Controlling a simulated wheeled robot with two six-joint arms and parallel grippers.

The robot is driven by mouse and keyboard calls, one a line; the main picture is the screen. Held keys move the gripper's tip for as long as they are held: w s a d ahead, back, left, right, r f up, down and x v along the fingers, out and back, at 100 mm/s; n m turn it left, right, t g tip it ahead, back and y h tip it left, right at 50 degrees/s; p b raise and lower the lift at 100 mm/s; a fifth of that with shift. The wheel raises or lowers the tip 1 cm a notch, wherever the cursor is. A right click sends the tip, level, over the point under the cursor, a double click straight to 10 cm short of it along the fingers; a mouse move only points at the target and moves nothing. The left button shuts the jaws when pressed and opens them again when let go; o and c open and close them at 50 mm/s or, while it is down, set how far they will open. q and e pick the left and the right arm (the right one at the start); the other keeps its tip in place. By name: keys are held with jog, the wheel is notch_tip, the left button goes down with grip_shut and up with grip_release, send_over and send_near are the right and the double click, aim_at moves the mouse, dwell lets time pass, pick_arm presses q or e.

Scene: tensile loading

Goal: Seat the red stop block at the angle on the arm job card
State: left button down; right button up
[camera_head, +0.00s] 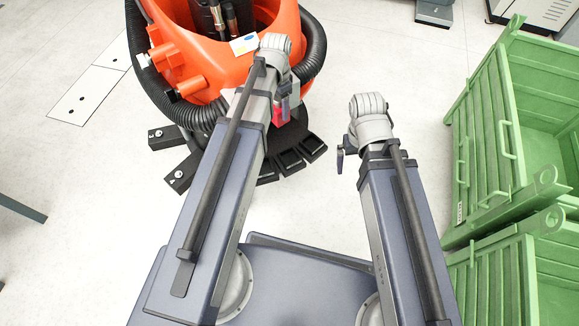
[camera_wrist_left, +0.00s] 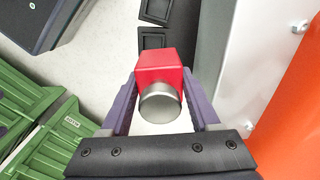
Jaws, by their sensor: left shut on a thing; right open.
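The red stop block (camera_wrist_left: 163,61) has a round silver metal part (camera_wrist_left: 160,103) on its near side. My left gripper (camera_wrist_left: 161,78) is shut on it, one finger on each side. In the head view the red block (camera_head: 278,116) shows small beside my left gripper (camera_head: 285,103), in front of the orange machine (camera_head: 190,60). A white job card (camera_head: 244,44) with a blue mark lies at the machine's rim; its angle is too small to read. My right gripper (camera_head: 340,157) is open and empty, over bare floor.
Black pads with square recesses (camera_head: 289,160) fan out around the machine's base. Two black bolted blocks (camera_head: 168,137) stick out at its left. A thick black hose (camera_head: 316,45) wraps the machine. Green crates (camera_head: 480,150) stand at right. The floor between is clear.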

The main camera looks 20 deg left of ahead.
pick_arm(q)
jog(key=m+b, duration=0.2)
jog(key=b, duration=1)
send_over(289, 159)
notch_tip(289, 159, down, 13)
jog(key=shift+f, duration=0.15)
jog(key=shift+d, duration=0.1)
notch_tip(289, 159, down, 6)
jog(key=b, duration=0.6)
jog(key=shift+f, duration=0.15)
notch_tip(289, 159, down, 4)
jog(key=b, duration=0.3)
jog(key=shift+b, duration=0.35)
jog(key=shift+c, duration=0.6)
grip_release()
